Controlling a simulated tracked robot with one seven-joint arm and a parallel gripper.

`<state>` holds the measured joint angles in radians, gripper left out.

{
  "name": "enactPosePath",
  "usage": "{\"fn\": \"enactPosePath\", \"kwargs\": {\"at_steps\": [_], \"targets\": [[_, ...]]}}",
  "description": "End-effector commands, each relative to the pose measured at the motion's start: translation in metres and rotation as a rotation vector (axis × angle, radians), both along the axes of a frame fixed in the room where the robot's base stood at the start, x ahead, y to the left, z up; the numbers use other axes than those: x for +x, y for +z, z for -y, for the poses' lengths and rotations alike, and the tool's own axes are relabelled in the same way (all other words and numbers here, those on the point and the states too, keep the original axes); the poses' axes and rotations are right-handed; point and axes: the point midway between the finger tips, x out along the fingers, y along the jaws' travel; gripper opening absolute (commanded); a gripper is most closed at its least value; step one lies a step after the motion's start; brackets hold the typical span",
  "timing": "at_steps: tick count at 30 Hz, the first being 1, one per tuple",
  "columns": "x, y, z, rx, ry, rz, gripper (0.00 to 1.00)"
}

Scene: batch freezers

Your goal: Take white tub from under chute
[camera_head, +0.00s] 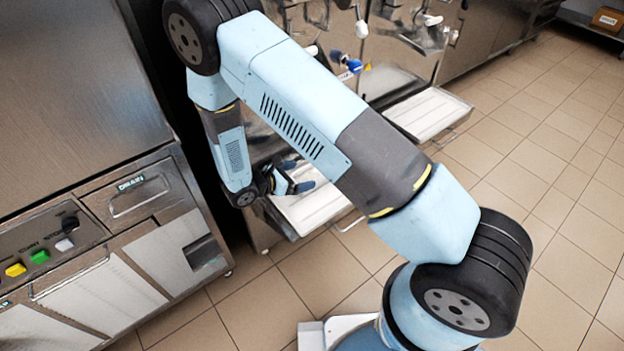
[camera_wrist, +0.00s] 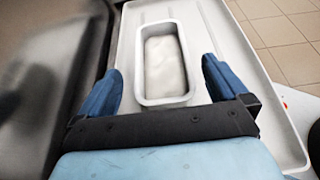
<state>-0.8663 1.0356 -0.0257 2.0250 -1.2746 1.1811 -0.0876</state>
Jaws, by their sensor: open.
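The white tub (camera_wrist: 166,101) is a deep rectangular container with smooth white contents. It stands upright on a white drip shelf (camera_wrist: 232,52) in the wrist view. My gripper (camera_wrist: 162,66) is open, with one blue finger left of the tub and one right of it. Small gaps show between the fingers and the tub walls; I cannot tell the height of the fingers against the rim. In the head view my gripper (camera_head: 298,180) is low over the shelf (camera_head: 318,212) at the machine's front. The tub and its chute are hidden there by my arm.
A steel cabinet (camera_head: 85,90) with coloured buttons and a drain drawer stands close on the left. Another machine with a white shelf (camera_head: 430,112) stands to the right. The tiled floor (camera_head: 520,180) is clear at the right. A dark steel surface (camera_wrist: 45,60) borders the shelf's left.

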Motion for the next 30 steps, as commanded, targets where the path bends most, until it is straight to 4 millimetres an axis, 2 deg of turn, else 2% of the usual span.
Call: {"fn": "enactPosePath", "kwargs": {"at_steps": [9, 17, 30], "targets": [[0.018, -0.018, 0.033, -0.001, -0.003, -0.001, 1.0], [0.02, -0.019, 0.036, 0.0, -0.001, 0.0, 1.0], [0.02, -0.019, 0.036, 0.0, -0.002, 0.0, 0.59]]}}
